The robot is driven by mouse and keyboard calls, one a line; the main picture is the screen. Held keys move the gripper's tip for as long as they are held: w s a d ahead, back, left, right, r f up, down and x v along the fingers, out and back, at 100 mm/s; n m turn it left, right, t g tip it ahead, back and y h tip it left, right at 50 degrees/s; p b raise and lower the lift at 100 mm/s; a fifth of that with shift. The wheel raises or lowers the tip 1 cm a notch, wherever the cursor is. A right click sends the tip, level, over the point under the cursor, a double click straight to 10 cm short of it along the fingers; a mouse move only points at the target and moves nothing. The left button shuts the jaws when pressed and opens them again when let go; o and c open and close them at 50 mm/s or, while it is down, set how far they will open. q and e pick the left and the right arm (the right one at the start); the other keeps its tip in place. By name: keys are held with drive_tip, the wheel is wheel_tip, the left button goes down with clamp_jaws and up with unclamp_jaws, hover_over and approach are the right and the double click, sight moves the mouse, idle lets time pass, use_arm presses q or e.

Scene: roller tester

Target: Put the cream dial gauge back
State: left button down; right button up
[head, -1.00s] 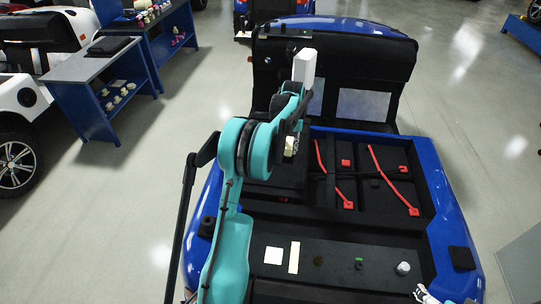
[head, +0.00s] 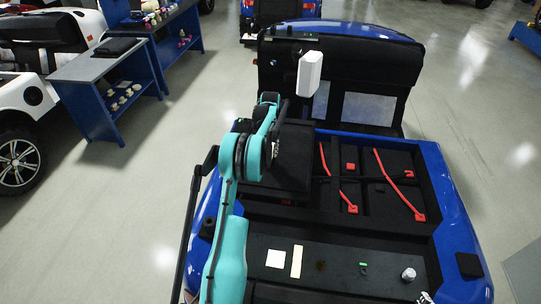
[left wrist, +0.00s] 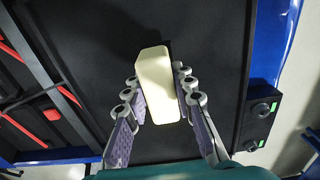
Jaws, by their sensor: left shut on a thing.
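The cream dial gauge (left wrist: 155,85) shows in the left wrist view as a plain, rounded cream block; no dial face can be seen. My left gripper (left wrist: 157,96) is shut on it, with a finger along each side. The gauge is held over a black surface (left wrist: 95,35); its height above it is hard to judge. In the head view my teal left arm reaches over the left part of the blue vehicle's bed and hides the gauge. A small pale piece at the bottom edge of the head view may be my right gripper; its state cannot be told.
A front ledge holds a cream square (head: 275,258), a cream strip (head: 296,261), a green-topped piece (head: 363,266) and a white knob (head: 409,274). Red bars (head: 399,186) lie in the bed's right compartments. A white block (head: 310,73) stands near the seat back.

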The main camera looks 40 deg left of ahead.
use_arm(q)
wheel_tip(320, 180, down, 2)
drive_tip(key=shift+f+b, duration=0.2)
drive_tip(key=shift+b, duration=0.15)
drive_tip(key=c, duration=1.3)
unclamp_jaws()
drive_tip(key=shift+r, duration=0.15)
